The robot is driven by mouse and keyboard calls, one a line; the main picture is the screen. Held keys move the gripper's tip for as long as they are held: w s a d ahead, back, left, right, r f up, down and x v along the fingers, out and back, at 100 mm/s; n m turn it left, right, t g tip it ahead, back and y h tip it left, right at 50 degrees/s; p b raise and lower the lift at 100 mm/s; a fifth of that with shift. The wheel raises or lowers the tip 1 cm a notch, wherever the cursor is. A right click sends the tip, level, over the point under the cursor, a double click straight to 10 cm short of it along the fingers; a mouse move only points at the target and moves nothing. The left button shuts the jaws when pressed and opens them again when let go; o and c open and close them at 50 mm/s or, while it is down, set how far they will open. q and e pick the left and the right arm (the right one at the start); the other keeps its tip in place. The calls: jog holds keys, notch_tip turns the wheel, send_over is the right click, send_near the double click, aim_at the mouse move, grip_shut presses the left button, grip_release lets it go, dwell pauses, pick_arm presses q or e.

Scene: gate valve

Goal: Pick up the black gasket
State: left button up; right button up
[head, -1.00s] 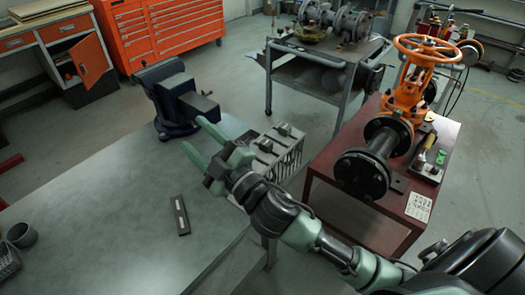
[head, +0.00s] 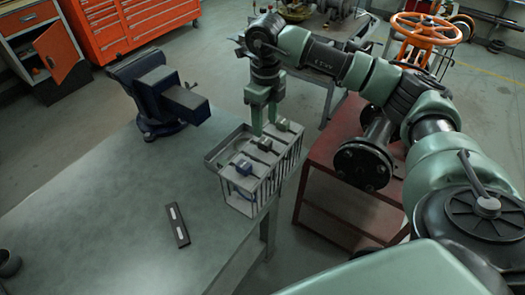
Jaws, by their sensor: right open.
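I cannot pick out the black gasket for sure in the head view. A grey slotted rack (head: 222,155) stands at the right edge of the workbench, with several small parts along its top. My right gripper (head: 264,127) points down over the far part of the rack. Its two green fingers are apart, with nothing visible held between them. I cannot tell whether the fingertips touch the rack. My left gripper is out of view.
The workbench (head: 110,215) is mostly clear. A dark bar with pale marks (head: 176,225) lies on it, and a blue vise (head: 160,95) is at its far edge.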

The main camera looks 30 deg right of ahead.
aim_at(265, 141)
notch_tip(265, 141, down, 6)
jog(key=p, duration=0.3)
jog(key=shift+s+f, duration=0.1)
jog(key=shift+f, duration=0.5)
jog(key=shift+a, duration=0.1)
jog(key=shift+c, duration=1)
grip_shut()
